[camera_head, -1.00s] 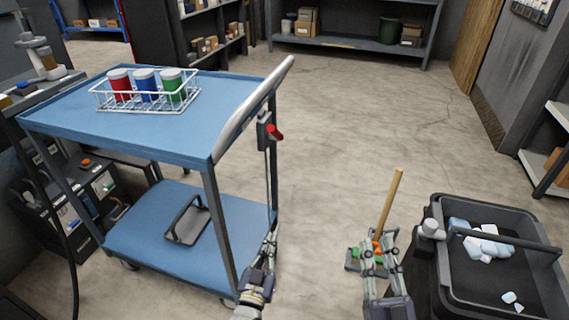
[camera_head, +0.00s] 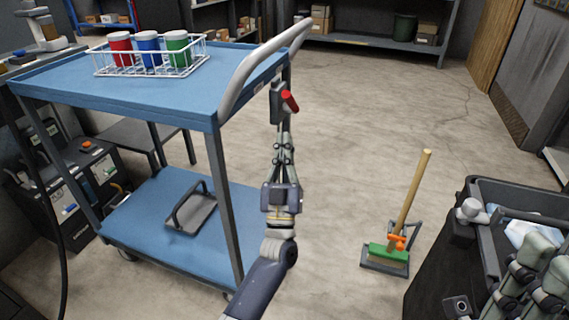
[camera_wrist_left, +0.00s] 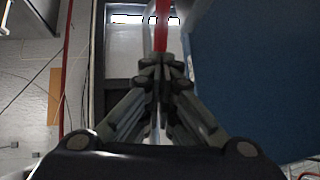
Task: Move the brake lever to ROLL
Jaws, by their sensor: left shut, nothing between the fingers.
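The brake lever is a red handle (camera_head: 289,101) on a dark bracket (camera_head: 277,103) at the right end of the blue cart (camera_head: 164,122), just under the grey push bar. It tilts down to the right in the head view. My left gripper (camera_head: 283,122) is shut and empty, pointing up, with its fingertips just below the red handle. In the left wrist view the red lever (camera_wrist_left: 161,30) stands straight beyond the closed fingertips (camera_wrist_left: 162,62); I cannot tell whether they touch. No ROLL marking is legible. My right gripper (camera_head: 530,280) is at the lower right; its fingertips are unclear.
A wire basket (camera_head: 150,64) with red, blue and green jars stands on the cart top. A wooden-handled brush (camera_head: 412,198) stands on the floor. A black bin (camera_head: 445,235) stands at the right. The floor behind the lever is clear.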

